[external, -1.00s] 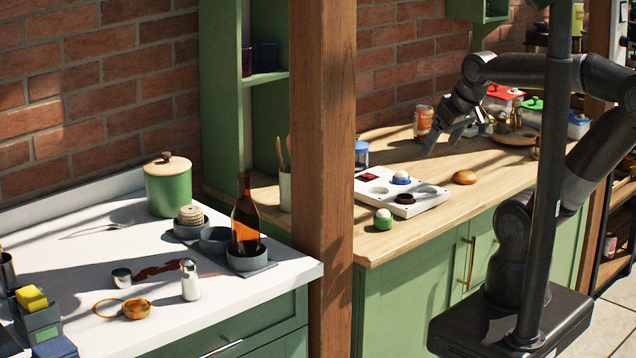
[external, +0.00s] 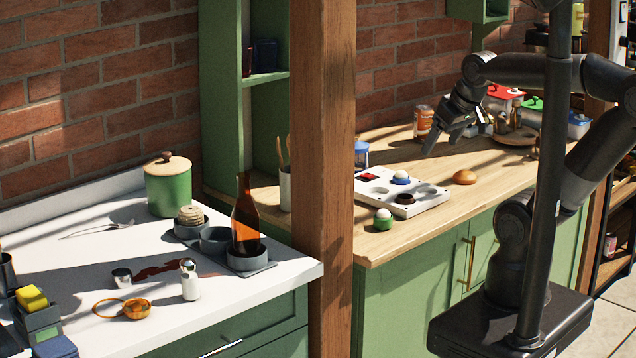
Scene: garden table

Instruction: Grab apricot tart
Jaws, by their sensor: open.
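A round, golden-brown baked item (external: 465,177) lies on the wooden counter, just right of the white tray. It may be the apricot tart, but at this size I cannot tell a tart from a bun. My gripper (external: 441,144) is open and empty. It points down above the wooden counter, behind the tray and up and left of the baked item in the picture, apart from it.
The white tray (external: 437,203) has round wells, some holding small items. A green-and-white round item (external: 383,219) stands before it. A jar (external: 423,122) and lidded containers (external: 505,92) stand behind my gripper. A wooden post (external: 333,180) separates this counter from the white one (external: 95,262).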

